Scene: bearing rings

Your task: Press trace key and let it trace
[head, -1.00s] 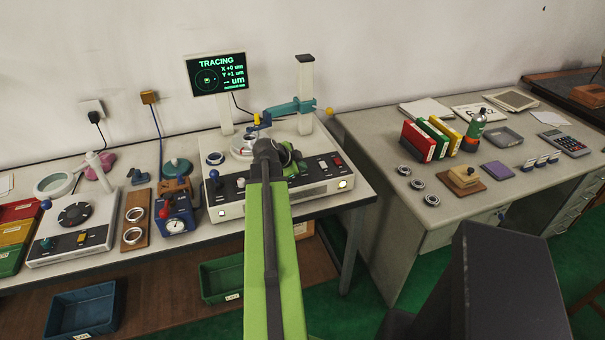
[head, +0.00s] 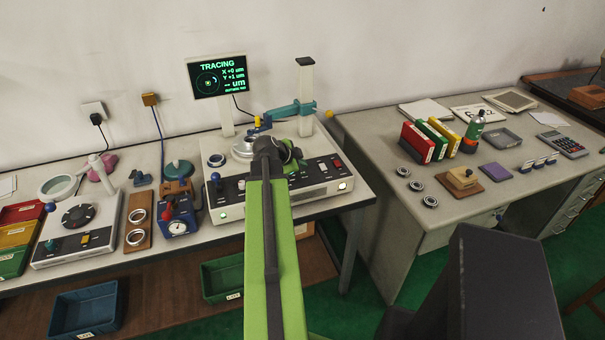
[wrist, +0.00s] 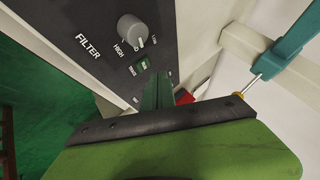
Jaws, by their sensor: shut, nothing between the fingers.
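The measuring machine (head: 235,211) stands on the left bench with a dark front panel. Its screen (head: 217,75) reads TRACING, with X +0 um, Y +1 um and a round plot. A ring (head: 243,149) sits on its table beneath the teal probe arm (head: 290,111), which also shows in the wrist view (wrist: 291,45). My gripper (wrist: 158,88) is shut and empty, just over the panel. A small green key (wrist: 143,63) lies just beyond the fingertips; I cannot tell whether they touch it. A red key (wrist: 184,97) is partly hidden behind my gripper.
A grey FILTER knob (wrist: 132,29) stands near the green key. A blue-topped lever (head: 215,177) rises at the panel's left. Loose rings (head: 416,185) and coloured binders (head: 417,143) are on the right desk. A blue dial gauge (head: 177,215) stands left of the machine.

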